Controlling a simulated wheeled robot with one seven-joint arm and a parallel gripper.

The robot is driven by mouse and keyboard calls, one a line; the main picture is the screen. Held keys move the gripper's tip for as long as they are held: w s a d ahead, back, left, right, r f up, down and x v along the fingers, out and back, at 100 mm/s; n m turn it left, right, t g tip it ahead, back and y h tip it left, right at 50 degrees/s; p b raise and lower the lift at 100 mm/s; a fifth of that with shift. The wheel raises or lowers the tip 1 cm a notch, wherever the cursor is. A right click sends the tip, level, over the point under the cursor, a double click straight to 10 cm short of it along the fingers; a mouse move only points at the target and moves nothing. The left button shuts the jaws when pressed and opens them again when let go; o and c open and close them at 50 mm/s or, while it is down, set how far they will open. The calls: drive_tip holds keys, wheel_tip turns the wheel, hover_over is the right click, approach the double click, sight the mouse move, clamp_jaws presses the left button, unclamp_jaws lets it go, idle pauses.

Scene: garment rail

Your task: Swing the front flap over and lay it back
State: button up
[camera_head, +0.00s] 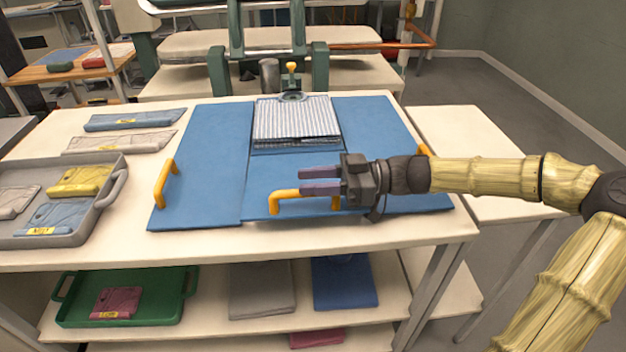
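A blue folding board (206,135) lies on the white table, with a striped folded garment (296,120) on its middle panel. The front flap (262,178) lies flat in front of the garment. Its yellow handle (287,195) stands at the near edge. My gripper (302,181) reaches in from the right with its fingers pointing left. The fingers are apart, with blue board showing between them. The lower finger overlaps the handle's top bar in the picture; I cannot tell whether they touch. My gripper and wrist hide part of the flap's right side.
Yellow handles stand on the left panel (165,183) and at the right (422,150), partly behind my arm. A grey tray (118,178) with several packets is at the left. A clamp (291,85) stands behind the garment. A lower shelf holds a green tray (180,305).

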idle(0.4)
drive_tip(key=d, duration=0.5)
drive_tip(key=w+d+p, duration=0.1)
drive_tip(key=d, duration=1.1)
drive_tip(key=shift+w+d, duration=0.2)
drive_tip(key=shift+w, duration=0.05)
drive_tip(key=shift+w, duration=0.1)
